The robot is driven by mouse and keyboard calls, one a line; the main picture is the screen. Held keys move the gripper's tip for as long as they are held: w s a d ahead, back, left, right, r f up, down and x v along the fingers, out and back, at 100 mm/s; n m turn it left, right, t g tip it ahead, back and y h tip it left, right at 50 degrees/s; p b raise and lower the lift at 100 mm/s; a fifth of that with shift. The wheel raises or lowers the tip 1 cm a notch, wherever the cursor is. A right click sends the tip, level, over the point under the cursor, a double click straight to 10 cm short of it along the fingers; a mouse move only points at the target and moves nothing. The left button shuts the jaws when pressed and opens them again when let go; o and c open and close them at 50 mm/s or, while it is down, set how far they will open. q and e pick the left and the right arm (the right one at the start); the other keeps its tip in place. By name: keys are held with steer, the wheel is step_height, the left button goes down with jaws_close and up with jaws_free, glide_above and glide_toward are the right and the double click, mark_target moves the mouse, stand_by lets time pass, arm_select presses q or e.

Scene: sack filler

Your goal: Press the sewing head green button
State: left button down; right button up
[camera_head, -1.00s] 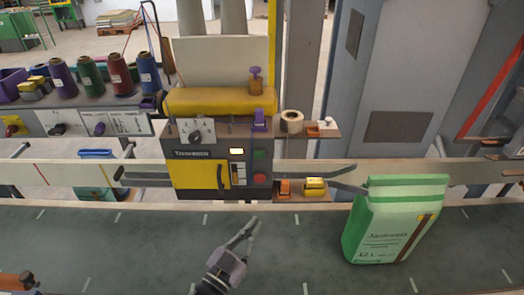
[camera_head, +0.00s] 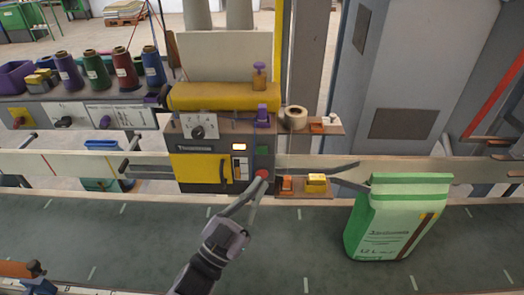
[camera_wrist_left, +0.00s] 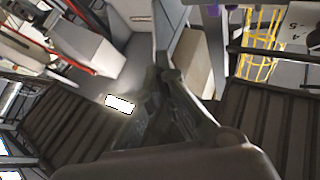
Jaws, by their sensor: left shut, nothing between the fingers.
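The sewing head (camera_head: 205,160) is a yellow and dark grey box behind the conveyor, with a small lit display. Its green button (camera_head: 262,150) is on the right side of the front panel, and a red button (camera_head: 262,174) is just below it. My left gripper (camera_head: 256,184) comes up from below, its fingers shut and empty. In the head view the fingertips overlap the lower part of the red button, below the green one; contact cannot be told. The left gripper also shows in the left wrist view (camera_wrist_left: 168,75), where the buttons cannot be made out. My right gripper is not in view.
A green and white sack (camera_head: 392,225) stands upright on the dark conveyor (camera_head: 310,245), right of my gripper. Thread spools (camera_head: 125,75) stand at the left. Orange and yellow blocks (camera_head: 316,183) sit on a ledge right of the buttons.

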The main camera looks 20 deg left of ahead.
mark_target(262, 150)
arm_select(q)
steer(key=w+a+b, duration=0.1)
steer(key=w+a, duration=0.1)
steer(key=w, duration=0.6)
steer(key=shift+a, duration=0.2)
steer(key=shift+w, duration=0.15)
stand_by(1.1)
steer(key=shift+w+a, duration=0.1)
steer(key=shift+w, duration=0.25)
steer(key=shift+w+a, duration=0.15)
steer(key=shift+w, duration=0.25)
stand_by(0.7)
steer(key=shift+s, duration=0.15)
steer(key=shift+s+d, duration=0.25)
steer(key=shift+s, duration=0.45)
